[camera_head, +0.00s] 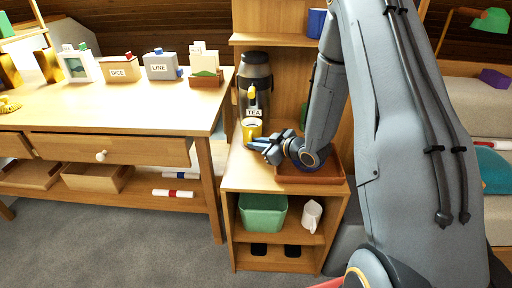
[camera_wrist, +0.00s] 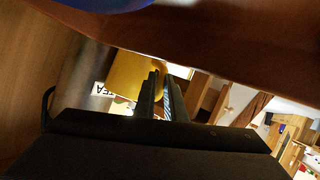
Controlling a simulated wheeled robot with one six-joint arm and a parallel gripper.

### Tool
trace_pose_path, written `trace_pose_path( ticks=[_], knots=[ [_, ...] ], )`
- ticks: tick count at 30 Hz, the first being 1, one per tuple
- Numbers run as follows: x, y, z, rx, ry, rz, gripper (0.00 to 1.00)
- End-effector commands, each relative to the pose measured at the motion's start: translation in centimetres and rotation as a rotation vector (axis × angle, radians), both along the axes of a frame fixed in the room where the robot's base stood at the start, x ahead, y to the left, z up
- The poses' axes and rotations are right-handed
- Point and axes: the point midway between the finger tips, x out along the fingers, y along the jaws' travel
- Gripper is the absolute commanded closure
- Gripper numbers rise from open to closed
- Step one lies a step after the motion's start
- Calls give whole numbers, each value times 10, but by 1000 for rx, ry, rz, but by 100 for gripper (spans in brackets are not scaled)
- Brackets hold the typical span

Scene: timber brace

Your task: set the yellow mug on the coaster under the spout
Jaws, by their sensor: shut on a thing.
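The yellow mug (camera_head: 251,129) is upright in front of the dark tea dispenser (camera_head: 255,80), below its yellow-handled tap (camera_head: 252,92). My gripper (camera_head: 257,146) reaches in from the right, and its fingers are shut on the mug's near side. In the wrist view the mug (camera_wrist: 126,74) is beyond the closed fingers (camera_wrist: 160,92), with the dispenser's TEA label (camera_wrist: 101,89) beside it. The coaster is not visible, so I cannot tell whether the mug rests on it.
A brown tray (camera_head: 318,176) lies on the cabinet top, under my wrist. A green bin (camera_head: 262,214) and a white jug (camera_head: 312,215) stand on the shelf below. The desk (camera_head: 150,112) with labelled boxes is at the left. A blue mug (camera_head: 317,22) sits on the upper shelf.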

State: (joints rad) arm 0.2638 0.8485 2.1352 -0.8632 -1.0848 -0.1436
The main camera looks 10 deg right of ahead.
Motion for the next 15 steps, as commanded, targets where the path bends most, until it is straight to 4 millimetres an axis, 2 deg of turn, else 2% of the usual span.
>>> trace_pose_path(
  ticks=[11,12,15],
  knots=[
    [0,-2,-3,0,-2,-3,100],
    [0,-2,-3,0,-1,-3,85],
    [0,-3,-3,0,-1,-4,71]
  ],
)
